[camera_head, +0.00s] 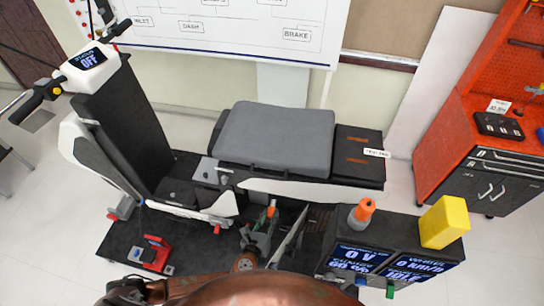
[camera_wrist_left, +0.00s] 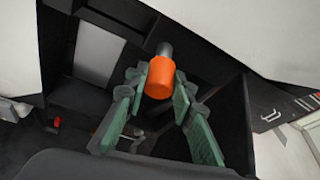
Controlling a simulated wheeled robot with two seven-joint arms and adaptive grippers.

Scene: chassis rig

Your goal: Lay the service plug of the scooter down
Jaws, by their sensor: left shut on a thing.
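The service plug, an orange cap with a grey end, is held between the green-padded fingers of my left gripper (camera_wrist_left: 160,88); the plug (camera_wrist_left: 159,82) shows best in the left wrist view. In the head view my left gripper (camera_head: 263,232) is below the front edge of the scooter's grey seat (camera_head: 275,138), with the plug (camera_head: 271,211) showing as a small orange patch at its tips. The gripper is shut on the plug, over the dark opening under the seat. My right gripper is not in view.
A black console (camera_head: 390,240) with lit displays stands right of my gripper. An orange-topped grey piece (camera_head: 361,214) and a yellow block (camera_head: 444,222) stand on it. A red item (camera_head: 156,252) is on the dark platform at left. A red tool cabinet (camera_head: 450,140) is at right.

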